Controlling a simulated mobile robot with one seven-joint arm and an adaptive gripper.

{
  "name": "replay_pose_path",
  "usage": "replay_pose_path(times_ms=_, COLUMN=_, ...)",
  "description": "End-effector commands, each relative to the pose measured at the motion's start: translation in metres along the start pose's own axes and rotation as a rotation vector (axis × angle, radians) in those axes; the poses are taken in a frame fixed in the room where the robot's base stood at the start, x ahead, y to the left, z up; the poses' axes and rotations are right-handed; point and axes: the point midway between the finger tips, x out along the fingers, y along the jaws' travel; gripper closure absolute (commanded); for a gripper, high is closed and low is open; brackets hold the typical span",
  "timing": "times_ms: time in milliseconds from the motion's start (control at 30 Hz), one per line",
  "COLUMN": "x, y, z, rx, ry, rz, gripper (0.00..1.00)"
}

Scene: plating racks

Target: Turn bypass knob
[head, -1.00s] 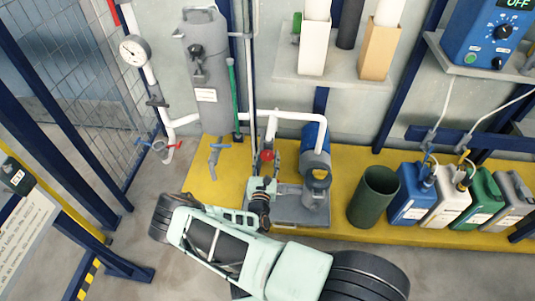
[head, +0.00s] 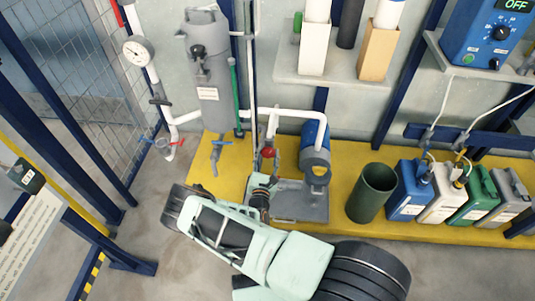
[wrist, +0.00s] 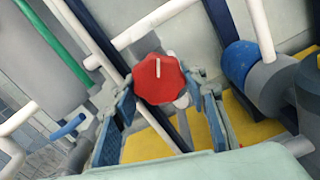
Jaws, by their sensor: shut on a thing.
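The red bypass knob (wrist: 158,80) is a lobed knob with a white pointer line. In the wrist view it sits between my two blue-padded fingers, with the line near vertical and its top leaning slightly left. My gripper (wrist: 162,90) is shut on the knob, one finger on each side. In the head view the knob (head: 267,153) shows small and red on the white piping. My gripper (head: 266,165) is just below it there, and the finger contact is too small to make out.
A blue pump (head: 315,160) stands just right of the knob, and a grey tank (head: 205,70) with a blue-handled valve (head: 219,143) is at left. A dark green bin (head: 371,193) and several canisters (head: 410,192) stand farther right on the yellow platform (head: 345,180).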

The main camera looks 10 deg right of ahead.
Motion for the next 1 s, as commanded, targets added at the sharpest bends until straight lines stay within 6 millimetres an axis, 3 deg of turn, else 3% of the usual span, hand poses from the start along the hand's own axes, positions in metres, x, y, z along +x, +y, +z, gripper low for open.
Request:
replay_pose_path(times_ms=33, x=0.000, y=0.000, z=0.000, rx=0.000, ry=0.000, rz=0.001, gripper=0.84)
replay_pose_path(times_ms=67, x=0.000, y=0.000, z=0.000, rx=0.000, ry=0.000, rz=0.001, gripper=0.59)
replay_pose_path(times_ms=233, x=0.000, y=0.000, z=0.000, rx=-0.001, ry=0.000, rz=0.001, gripper=0.42)
replay_pose_path(times_ms=633, x=0.000, y=0.003, z=0.008, rx=-0.002, ry=0.000, rz=0.001, gripper=0.42)
replay_pose_path(times_ms=1000, x=0.001, y=0.021, z=0.069, rx=0.000, ry=-0.002, rz=0.000, gripper=0.42)
